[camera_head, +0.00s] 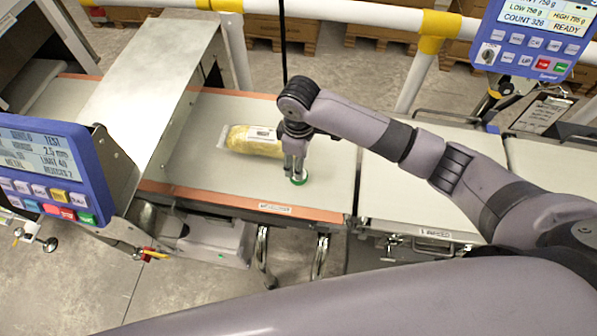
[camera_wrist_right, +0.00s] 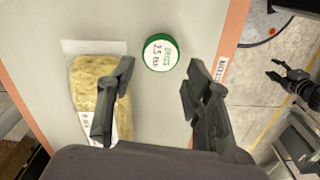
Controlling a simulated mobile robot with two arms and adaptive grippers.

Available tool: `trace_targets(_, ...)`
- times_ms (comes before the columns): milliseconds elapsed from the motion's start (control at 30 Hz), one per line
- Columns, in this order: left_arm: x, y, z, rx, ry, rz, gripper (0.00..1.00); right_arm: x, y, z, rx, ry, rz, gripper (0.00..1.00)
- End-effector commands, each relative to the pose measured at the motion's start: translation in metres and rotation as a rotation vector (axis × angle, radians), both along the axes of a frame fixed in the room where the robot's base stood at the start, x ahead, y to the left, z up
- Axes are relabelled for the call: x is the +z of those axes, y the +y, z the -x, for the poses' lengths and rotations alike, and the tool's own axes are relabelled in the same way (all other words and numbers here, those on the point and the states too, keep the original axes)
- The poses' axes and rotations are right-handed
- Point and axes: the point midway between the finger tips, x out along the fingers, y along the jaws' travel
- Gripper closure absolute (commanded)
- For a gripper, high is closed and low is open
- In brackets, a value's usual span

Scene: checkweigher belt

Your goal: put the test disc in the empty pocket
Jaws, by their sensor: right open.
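The test disc (camera_head: 299,180) is a small round piece with a green rim and a white face, lying on the pale belt. In the right wrist view the disc (camera_wrist_right: 160,53) shows a "2.5" marking. My right gripper (camera_head: 295,170) points down at the disc, close above or beside it. In its wrist view the right gripper (camera_wrist_right: 160,78) is open and empty, and the disc shows between and slightly beyond the fingers. A small dark gripper, seemingly my left gripper (camera_wrist_right: 284,76), shows at the right of that view over the floor. No empty pocket can be made out.
A clear bag of yellow food (camera_head: 252,141) lies on the belt (camera_head: 215,180), left of the right gripper. A metal tunnel (camera_head: 150,95) spans the belt farther left. Control panels stand at left (camera_head: 45,170) and upper right (camera_head: 533,38). A white and yellow rail (camera_head: 350,12) runs behind.

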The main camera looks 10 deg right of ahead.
Motion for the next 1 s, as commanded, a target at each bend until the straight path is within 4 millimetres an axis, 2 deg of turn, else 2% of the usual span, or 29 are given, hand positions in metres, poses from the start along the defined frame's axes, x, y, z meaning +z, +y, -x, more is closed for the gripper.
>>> trace_targets(100, 0.004, -0.002, -0.020, 0.000, -0.030, 0.003, 0.60, -0.005, 0.000, 0.000, 0.000, 0.001, 0.002, 0.54)
trace_targets(200, 0.012, -0.002, -0.026, -0.001, -0.039, 0.004, 0.60, -0.015, 0.000, 0.001, -0.001, 0.004, 0.002, 0.54)
trace_targets(333, 0.022, -0.002, -0.022, 0.000, -0.033, 0.003, 0.60, -0.035, 0.000, 0.001, 0.000, 0.004, 0.002, 0.54)
trace_targets(500, 0.022, -0.001, -0.011, 0.000, -0.017, 0.002, 0.60, -0.054, 0.001, 0.001, 0.000, 0.001, 0.001, 0.54)
trace_targets(767, 0.021, 0.000, -0.007, 0.000, -0.010, 0.001, 0.60, -0.056, 0.000, 0.000, 0.000, -0.001, 0.001, 0.54)
trace_targets(1000, 0.021, 0.000, -0.008, 0.001, -0.011, 0.000, 0.60, -0.056, 0.000, 0.000, 0.000, -0.001, 0.001, 0.71)
